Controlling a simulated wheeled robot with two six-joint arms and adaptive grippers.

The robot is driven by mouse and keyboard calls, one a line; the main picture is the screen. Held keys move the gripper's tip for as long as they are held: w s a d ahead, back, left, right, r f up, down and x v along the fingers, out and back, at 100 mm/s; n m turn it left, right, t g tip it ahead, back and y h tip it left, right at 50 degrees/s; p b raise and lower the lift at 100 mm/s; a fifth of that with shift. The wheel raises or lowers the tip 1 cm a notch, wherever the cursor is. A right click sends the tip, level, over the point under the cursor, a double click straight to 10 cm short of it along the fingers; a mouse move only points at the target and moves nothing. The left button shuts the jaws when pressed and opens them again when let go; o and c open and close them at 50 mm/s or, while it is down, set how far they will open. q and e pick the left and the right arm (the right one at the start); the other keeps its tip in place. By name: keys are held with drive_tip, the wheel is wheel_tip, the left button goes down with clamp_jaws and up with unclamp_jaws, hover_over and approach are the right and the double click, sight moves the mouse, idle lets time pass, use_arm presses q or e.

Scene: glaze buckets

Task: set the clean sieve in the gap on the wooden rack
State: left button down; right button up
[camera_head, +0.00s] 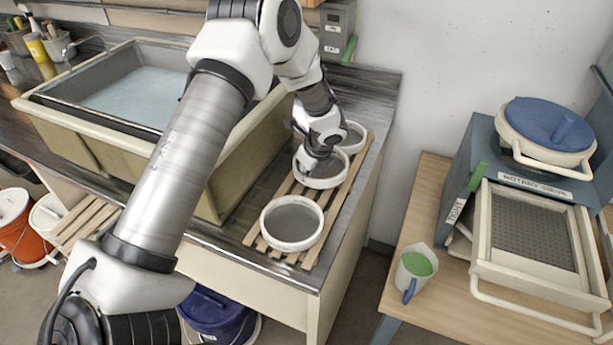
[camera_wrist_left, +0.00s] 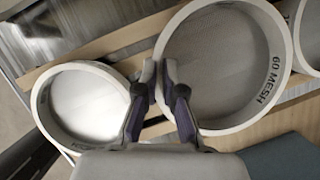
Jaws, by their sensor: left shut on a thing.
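My left gripper (camera_head: 303,165) is shut on the rim of a white round sieve (camera_head: 325,181) with grey mesh. The sieve lies roughly level over the middle of the wooden rack (camera_head: 253,237), between a near sieve (camera_head: 291,222) and a far sieve (camera_head: 355,139). In the left wrist view, the fingers (camera_wrist_left: 160,76) pinch the rim of this sieve, marked 60 MESH (camera_wrist_left: 215,60). Another sieve (camera_wrist_left: 84,103) is at the left and part of a third (camera_wrist_left: 309,35) at the right edge. I cannot tell whether the held sieve touches the slats. My right gripper is out of view.
A sink (camera_head: 140,85) with cloudy water stands left of the rack. A gap separates counter and table.

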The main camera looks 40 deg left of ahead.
sight(305, 181)
use_arm(q)
wheel_tip(305, 181, down, 3)
drive_tip(key=shift+d+r+p, duration=0.1)
drive_tip(key=shift+p, duration=0.2)
drive_tip(key=shift+w, duration=0.1)
drive_tip(key=shift+f, duration=0.3)
drive_tip(key=c, duration=1.3)
unclamp_jaws()
